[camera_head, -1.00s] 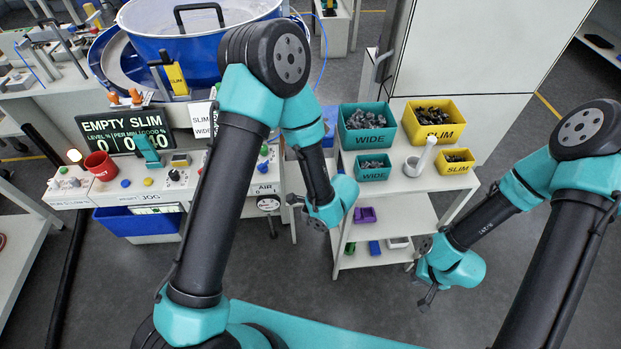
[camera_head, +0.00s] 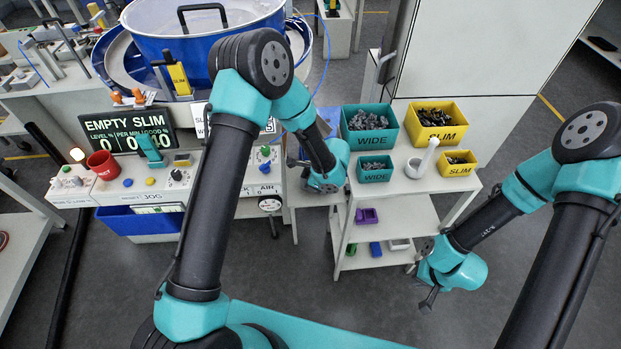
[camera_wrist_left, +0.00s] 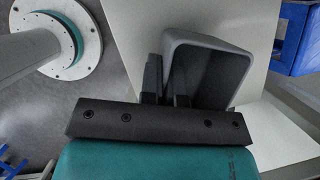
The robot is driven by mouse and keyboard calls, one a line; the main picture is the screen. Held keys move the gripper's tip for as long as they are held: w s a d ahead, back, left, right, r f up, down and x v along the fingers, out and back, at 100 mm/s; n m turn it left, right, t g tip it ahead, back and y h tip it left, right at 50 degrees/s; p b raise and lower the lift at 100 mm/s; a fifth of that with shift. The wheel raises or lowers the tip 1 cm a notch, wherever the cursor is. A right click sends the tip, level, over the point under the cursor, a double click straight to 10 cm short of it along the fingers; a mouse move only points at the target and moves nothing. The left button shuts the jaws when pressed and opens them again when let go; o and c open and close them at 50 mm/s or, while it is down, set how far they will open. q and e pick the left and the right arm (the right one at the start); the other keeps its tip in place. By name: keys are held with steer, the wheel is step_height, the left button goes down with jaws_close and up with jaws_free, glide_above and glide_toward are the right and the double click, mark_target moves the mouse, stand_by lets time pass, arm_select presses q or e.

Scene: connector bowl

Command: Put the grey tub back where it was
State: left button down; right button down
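The grey tub (camera_wrist_left: 211,68) shows in the left wrist view, an open-topped box with rounded corners. My left gripper (camera_wrist_left: 165,82) is at its near left edge, one finger inside and one outside, shut on the tub wall. A white surface lies beyond and beneath the tub; I cannot tell whether the tub rests on it. In the head view my left gripper (camera_head: 300,163) is at the left of the bin shelf, and the tub is not distinguishable there. My right gripper (camera_head: 428,297) hangs empty over the floor, its fingers apart.
Teal WIDE bins (camera_head: 369,126) and yellow SLIM bins (camera_head: 436,120) with dark parts stand on the white shelf unit, beside a white upright holder (camera_head: 421,160). A blue bin (camera_wrist_left: 298,38) is near the tub's right.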

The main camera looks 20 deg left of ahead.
arm_select(q)
steer(key=shift+w, duration=0.1)
steer(key=shift+w+a, duration=0.15)
steer(key=shift+w, duration=0.1)
steer(key=w, duration=0.1)
steer(key=w+a, duration=0.1)
steer(key=w, duration=0.1)
steer(key=shift+w+a+f, duration=0.1)
steer(key=shift+f, duration=0.6)
steer(key=shift+f, duration=0.2)
steer(key=c, duration=1.4)
jaws_free()
steer(key=shift+o, duration=0.2)
